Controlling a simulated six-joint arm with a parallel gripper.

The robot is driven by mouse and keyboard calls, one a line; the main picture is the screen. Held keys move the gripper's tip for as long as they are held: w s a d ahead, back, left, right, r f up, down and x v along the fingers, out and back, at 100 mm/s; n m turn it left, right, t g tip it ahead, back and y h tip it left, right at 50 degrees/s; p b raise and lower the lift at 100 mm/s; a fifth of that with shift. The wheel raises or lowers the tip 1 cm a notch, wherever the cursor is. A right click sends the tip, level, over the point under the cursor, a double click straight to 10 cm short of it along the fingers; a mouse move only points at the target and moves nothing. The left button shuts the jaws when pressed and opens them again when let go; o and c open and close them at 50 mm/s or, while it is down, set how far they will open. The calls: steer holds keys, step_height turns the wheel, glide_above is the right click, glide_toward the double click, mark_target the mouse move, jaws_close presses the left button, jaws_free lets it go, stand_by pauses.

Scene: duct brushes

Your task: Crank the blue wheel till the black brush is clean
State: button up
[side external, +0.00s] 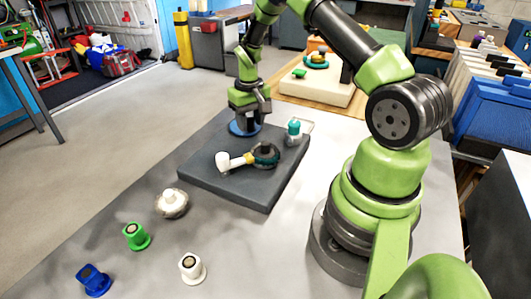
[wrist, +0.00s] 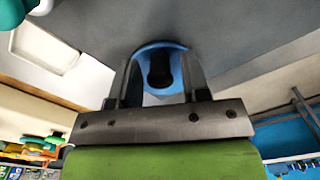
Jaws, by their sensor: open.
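The blue wheel (side external: 244,129) lies at the far left part of a dark grey board. In the wrist view it is a blue ring (wrist: 150,48) with a dark post or knob at its middle. My gripper (side external: 246,113) is over the wheel, pointing down. In the wrist view my gripper (wrist: 160,82) is open, with one finger on each side of the dark knob. I cannot tell whether the fingers touch it. A dark round piece with teal (side external: 266,155), joined to a white pipe end (side external: 224,161), lies near the board's middle; I cannot tell if it is the black brush.
A teal-topped piece (side external: 293,128) stands near the board's right edge. On the grey table in front are a silver round piece with white top (side external: 171,203), a green piece (side external: 136,236), a white piece (side external: 192,268) and a blue piece (side external: 94,281).

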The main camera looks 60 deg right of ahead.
steer(key=c, duration=0.6)
steer(key=shift+s+d, duration=0.2)
steer(key=shift+d, duration=0.45)
steer(key=shift+d, duration=0.65)
steer(key=shift+w+d, duration=0.1)
